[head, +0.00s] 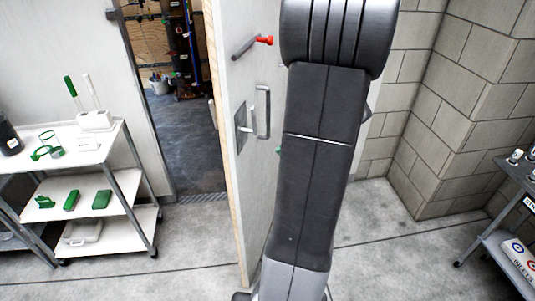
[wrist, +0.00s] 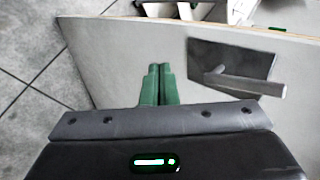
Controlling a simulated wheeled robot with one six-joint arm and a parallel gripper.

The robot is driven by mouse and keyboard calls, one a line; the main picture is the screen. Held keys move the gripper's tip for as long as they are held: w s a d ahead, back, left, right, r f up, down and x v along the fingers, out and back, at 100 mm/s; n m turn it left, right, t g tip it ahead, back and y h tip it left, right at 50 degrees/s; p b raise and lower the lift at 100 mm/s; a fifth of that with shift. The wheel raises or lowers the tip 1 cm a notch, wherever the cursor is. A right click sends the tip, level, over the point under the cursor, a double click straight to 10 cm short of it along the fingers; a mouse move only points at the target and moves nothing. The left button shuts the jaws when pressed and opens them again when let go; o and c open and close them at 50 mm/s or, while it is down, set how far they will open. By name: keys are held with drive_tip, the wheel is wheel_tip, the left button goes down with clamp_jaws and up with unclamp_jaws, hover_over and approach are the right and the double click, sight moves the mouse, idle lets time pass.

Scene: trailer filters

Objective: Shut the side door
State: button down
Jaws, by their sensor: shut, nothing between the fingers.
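The side door (head: 245,185) stands open in the head view, its pale wooden edge toward me and its grey face to the right of the doorway. It carries a dark plate with a pull handle (head: 262,112) and, higher up, a bar with a red tip (head: 265,41). In the wrist view the door's face (wrist: 110,60) fills the middle, with a dark plate and lever handle (wrist: 245,82) to the right of my gripper (wrist: 158,68). My gripper's green fingers are together and empty, pointing at the door face; contact cannot be told. My arm hides most of the gripper in the head view.
The doorway (head: 190,120) opens onto a dark-floored interior. A white shelf cart (head: 90,160) with green items stands left of it. A block wall (head: 460,110) and another cart (head: 515,215) are at the right. Concrete floor is clear between.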

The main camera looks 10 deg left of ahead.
approach(238, 164)
wheel_tip(238, 164, down, 4)
drive_tip(key=shift+w+a+p, duration=0.1)
drive_tip(key=shift+a+p, duration=0.35)
drive_tip(key=shift+a, duration=0.6)
drive_tip(key=shift+w+a+p, duration=0.15)
drive_tip(key=shift+a+p, duration=0.3)
drive_tip(key=shift+a, duration=0.65)
drive_tip(key=shift+a, duration=0.1)
